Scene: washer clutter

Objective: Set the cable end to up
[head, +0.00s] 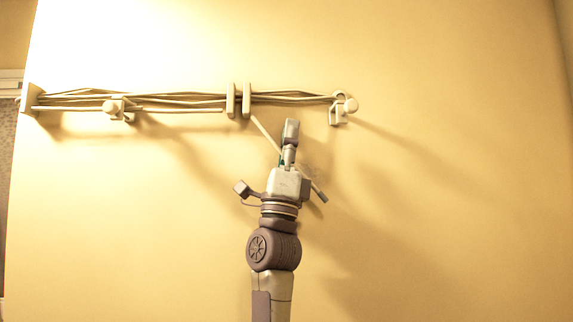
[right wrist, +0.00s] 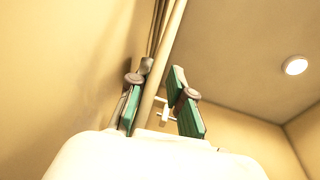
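A thin beige cable end (head: 264,132) slants from the cable bundle down to the right, passes behind my right gripper and ends in a dark tip (head: 322,196). My right gripper (head: 291,130) points up in front of the wall, just below the bundle. In the right wrist view its green-padded fingers (right wrist: 158,98) are apart. A long beige bar or cable (right wrist: 157,65) runs between them in that view, nearer the left finger; I cannot tell if it touches. My left gripper is out of view.
Several cables (head: 180,98) run along the wall through clips (head: 238,100) and brackets, with a knob (head: 350,105) at the right end and another bracket (head: 117,108) at the left. The wall right of the arm is bare. A ceiling lamp (right wrist: 295,65) shows in the wrist view.

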